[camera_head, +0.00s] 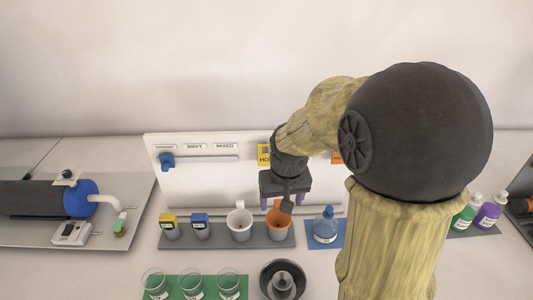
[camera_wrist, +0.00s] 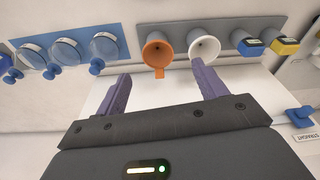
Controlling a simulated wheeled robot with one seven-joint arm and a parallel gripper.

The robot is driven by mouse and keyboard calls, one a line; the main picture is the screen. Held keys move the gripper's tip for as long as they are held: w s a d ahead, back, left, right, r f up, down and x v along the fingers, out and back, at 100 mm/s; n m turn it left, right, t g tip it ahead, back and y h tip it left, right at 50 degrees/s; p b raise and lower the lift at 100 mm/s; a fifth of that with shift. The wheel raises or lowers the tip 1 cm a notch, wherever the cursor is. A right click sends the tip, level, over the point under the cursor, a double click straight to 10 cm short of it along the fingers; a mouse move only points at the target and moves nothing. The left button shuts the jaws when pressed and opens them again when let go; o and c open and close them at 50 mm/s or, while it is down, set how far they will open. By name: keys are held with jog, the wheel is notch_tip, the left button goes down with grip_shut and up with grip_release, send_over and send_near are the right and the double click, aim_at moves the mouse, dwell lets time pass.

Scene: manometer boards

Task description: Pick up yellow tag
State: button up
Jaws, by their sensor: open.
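A yellow tag (camera_head: 264,155) with dark lettering is on the upright white board (camera_head: 200,185), partly hidden behind my wrist in the head view. I cannot make it out in the wrist view. My gripper (camera_head: 284,198) is in front of the board, to the lower right of the tag in the picture. Its purple fingers stand apart with nothing between them, as the wrist view (camera_wrist: 161,78) also shows. An orange patch (camera_head: 337,158) shows on the board right of my arm.
Below the board, a grey strip (camera_head: 221,240) bears a white mug (camera_head: 240,227), an orange mug (camera_wrist: 158,50) and two small meters. A blue mat (camera_wrist: 118,22) with flasks lies beside it.

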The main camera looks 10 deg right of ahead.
jog(key=p, duration=0.2)
send_near(266, 145)
jog(key=s+f, duration=0.5)
jog(key=f, duration=0.1)
jog(key=w+r+m+g+p, duration=0.1)
jog(key=w+r+g+p, duration=0.1)
jog(key=w+r, duration=0.6)
notch_tip(266, 145, up, 5)
jog(key=shift+d+f+m+p, duration=0.15)
jog(key=shift+d+m+p, duration=0.15)
jog(key=shift+m, duration=0.1)
jog(key=shift+s, duration=0.1)
notch_tip(266, 145, down, 12)
jog(key=shift+a+f+p, duration=0.1)
jog(key=shift+p, duration=0.6)
